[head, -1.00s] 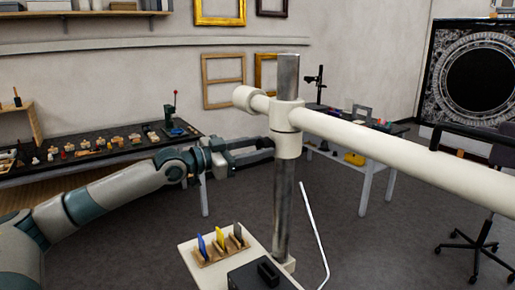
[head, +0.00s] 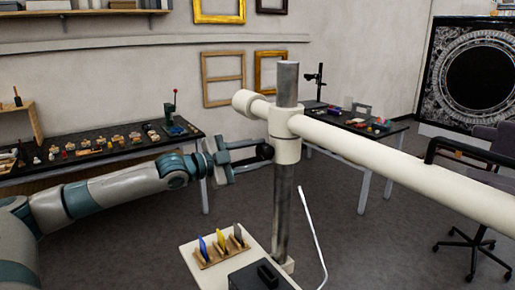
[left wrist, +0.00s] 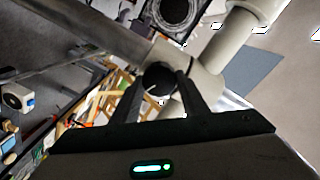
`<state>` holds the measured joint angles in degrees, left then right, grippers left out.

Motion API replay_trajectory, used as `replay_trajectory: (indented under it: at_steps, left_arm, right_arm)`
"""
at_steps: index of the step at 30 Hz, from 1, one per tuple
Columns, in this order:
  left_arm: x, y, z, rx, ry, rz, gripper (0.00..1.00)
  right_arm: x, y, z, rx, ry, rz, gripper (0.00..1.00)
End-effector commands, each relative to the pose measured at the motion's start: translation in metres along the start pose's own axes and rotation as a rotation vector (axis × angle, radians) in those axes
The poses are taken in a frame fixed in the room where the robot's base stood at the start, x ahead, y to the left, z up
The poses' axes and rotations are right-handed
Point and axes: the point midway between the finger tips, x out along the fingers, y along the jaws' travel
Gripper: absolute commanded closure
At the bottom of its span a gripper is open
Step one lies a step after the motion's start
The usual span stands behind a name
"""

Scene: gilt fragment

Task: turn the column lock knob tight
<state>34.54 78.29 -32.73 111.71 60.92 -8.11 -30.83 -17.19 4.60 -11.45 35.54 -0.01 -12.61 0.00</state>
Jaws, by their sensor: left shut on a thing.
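The lock knob (left wrist: 159,78) is round and black with a white line on its face. It sits on the side of the cream collar (head: 285,137), which rides on the upright metal column (head: 282,210). My left gripper (head: 268,151) comes in from the left at the collar's height. In the left wrist view my left gripper (left wrist: 158,84) has one finger on each side of the knob and is shut on it. In the head view the fingers largely hide the knob. My right gripper is not in view.
A thick cream boom (head: 400,175) runs from the collar to the right foreground. Below, a pale stand top (head: 205,262) holds a small rack (head: 222,250) with coloured cards and a black box (head: 262,277). Workbenches (head: 110,155) stand behind at left and right.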

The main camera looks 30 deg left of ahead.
Motion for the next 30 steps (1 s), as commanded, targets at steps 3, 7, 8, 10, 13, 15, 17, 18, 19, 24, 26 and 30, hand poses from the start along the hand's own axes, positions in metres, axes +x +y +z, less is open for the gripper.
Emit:
replay_trajectory:
  at_steps: [3, 7, 8, 10, 13, 15, 17, 18, 19, 24, 26, 30]
  left_arm:
    - [0.0, -0.001, -0.002, 0.111, -0.007, 0.004, 0.82]
    - [0.0, -0.001, -0.002, 0.235, -0.013, 0.005, 0.82]
    - [0.0, 0.0, -0.001, 0.263, -0.015, 0.006, 0.82]
    - [0.0, 0.0, -0.001, 0.329, -0.018, 0.007, 0.82]
    - [0.0, 0.001, -0.001, 0.425, -0.023, 0.008, 0.82]
    - [0.0, 0.001, -0.001, 0.491, -0.026, 0.009, 0.82]
    - [0.0, 0.001, -0.001, 0.547, -0.029, 0.009, 0.82]
    - [0.0, 0.002, -0.001, 0.584, -0.031, 0.01, 0.82]
    - [0.0, 0.002, -0.001, 0.612, -0.032, 0.01, 0.82]
    - [0.0, 0.003, -0.001, 0.752, -0.04, 0.012, 0.82]
    - [0.0, 0.003, 0.0, 0.794, -0.042, 0.013, 0.82]
    - [0.0, 0.003, 0.0, 0.871, -0.045, 0.013, 0.82]
  right_arm:
    - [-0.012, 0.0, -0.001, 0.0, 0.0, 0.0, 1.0]
    - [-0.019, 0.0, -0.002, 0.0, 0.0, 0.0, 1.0]
    - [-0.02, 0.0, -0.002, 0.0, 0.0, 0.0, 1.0]
    - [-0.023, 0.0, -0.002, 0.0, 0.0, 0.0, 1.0]
    - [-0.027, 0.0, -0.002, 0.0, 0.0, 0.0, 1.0]
    - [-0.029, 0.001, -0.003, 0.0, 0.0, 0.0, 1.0]
    - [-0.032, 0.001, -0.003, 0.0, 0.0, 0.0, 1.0]
    - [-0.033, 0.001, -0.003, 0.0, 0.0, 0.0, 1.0]
    - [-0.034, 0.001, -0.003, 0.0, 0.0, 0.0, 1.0]
    - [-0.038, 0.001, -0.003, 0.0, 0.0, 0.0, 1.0]
    - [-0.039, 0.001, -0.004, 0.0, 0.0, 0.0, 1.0]
    - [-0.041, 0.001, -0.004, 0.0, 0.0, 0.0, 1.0]
